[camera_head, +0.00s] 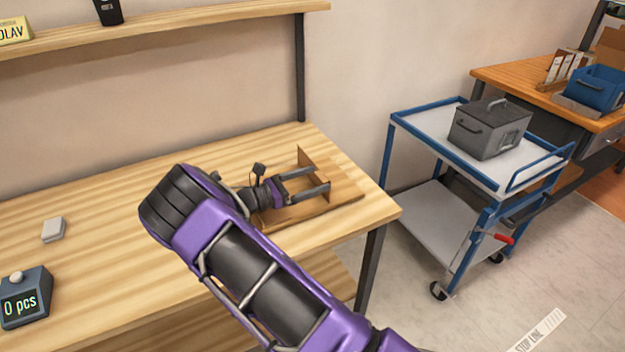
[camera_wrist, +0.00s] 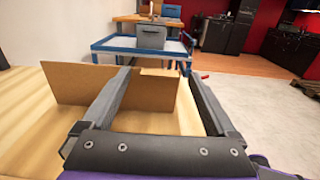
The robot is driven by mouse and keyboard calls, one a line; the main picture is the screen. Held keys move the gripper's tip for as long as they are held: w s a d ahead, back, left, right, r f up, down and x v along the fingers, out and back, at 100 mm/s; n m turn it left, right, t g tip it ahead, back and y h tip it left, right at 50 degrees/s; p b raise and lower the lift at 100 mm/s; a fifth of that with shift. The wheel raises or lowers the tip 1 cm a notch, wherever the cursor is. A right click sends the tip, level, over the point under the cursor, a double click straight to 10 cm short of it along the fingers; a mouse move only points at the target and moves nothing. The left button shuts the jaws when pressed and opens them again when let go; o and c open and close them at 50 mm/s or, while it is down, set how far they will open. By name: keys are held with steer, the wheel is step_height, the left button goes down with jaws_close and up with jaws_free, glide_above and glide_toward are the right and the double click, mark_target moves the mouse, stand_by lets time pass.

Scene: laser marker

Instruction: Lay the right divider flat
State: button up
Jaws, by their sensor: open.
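A brown divider panel (camera_head: 303,158) stands upright on the workbench near its right end. It also shows in the wrist view as a wide cardboard-coloured panel (camera_wrist: 75,85) facing me, its right edge falling between my fingers. A flat brown board (camera_head: 335,205) lies on the bench at its foot. My gripper (camera_head: 319,178) is open and empty, low over the board, its fingers pointing at the panel. In the wrist view my gripper (camera_wrist: 162,80) has its left finger overlapping the panel; I cannot tell whether it touches. My arm hides part of the board.
The workbench (camera_head: 110,240) has a small light block (camera_head: 53,229) and a counter box (camera_head: 24,300) at left. A shelf (camera_head: 180,22) runs above. A blue-framed cart (camera_head: 420,130) carrying a grey toolbox (camera_head: 490,130) stands beyond the bench's right edge.

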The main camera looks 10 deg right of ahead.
steer(key=shift+d, duration=0.15)
jaws_close()
stand_by(0.4)
